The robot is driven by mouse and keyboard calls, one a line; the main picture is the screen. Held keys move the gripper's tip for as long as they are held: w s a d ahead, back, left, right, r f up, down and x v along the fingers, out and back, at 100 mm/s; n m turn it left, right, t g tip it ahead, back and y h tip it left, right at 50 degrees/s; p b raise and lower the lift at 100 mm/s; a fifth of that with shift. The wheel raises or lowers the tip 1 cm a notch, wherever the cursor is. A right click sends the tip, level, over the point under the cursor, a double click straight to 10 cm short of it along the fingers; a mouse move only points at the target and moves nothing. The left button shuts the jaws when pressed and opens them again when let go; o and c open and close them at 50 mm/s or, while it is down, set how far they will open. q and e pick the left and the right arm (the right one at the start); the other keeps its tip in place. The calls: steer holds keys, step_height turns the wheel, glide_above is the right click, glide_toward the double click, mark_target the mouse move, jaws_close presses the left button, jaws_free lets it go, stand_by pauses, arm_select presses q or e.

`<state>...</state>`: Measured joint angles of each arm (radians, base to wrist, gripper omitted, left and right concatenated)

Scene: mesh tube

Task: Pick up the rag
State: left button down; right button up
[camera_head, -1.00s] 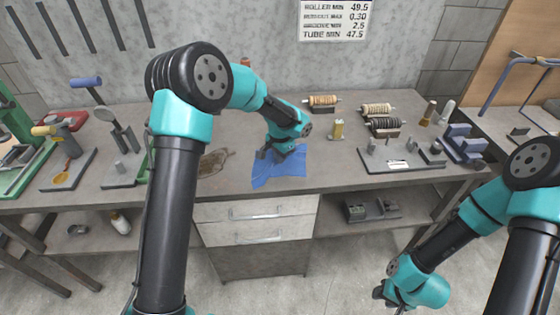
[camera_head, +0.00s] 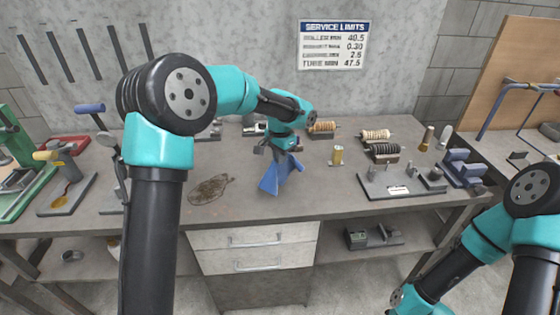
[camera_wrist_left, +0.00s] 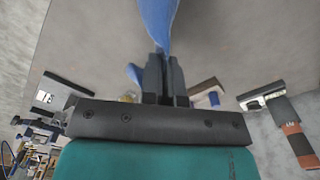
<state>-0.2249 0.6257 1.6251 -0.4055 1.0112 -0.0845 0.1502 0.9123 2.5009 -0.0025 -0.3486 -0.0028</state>
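The blue rag (camera_head: 279,176) hangs bunched from my left gripper (camera_head: 279,150) over the middle of the workbench. Its lower end is near the bench top, and I cannot tell if it still touches. In the left wrist view, the fingers of my left gripper (camera_wrist_left: 165,78) are close together on the rag (camera_wrist_left: 157,22), with cloth showing beyond the tips and beside them. My right arm is at the lower right in the head view. Its gripper (camera_head: 398,303) is low, in front of the bench and cut by the frame edge, so its fingers cannot be made out.
A brown stained patch (camera_head: 210,190) lies on the bench left of the rag. A brass cylinder (camera_head: 337,155), rollers (camera_head: 384,151) and a grey fixture plate (camera_head: 398,188) stand to the right. Drawers (camera_head: 253,249) are below. The bench front near the rag is clear.

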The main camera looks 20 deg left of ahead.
arm_select(q)
step_height(320, 180, up, 9)
stand_by(0.5)
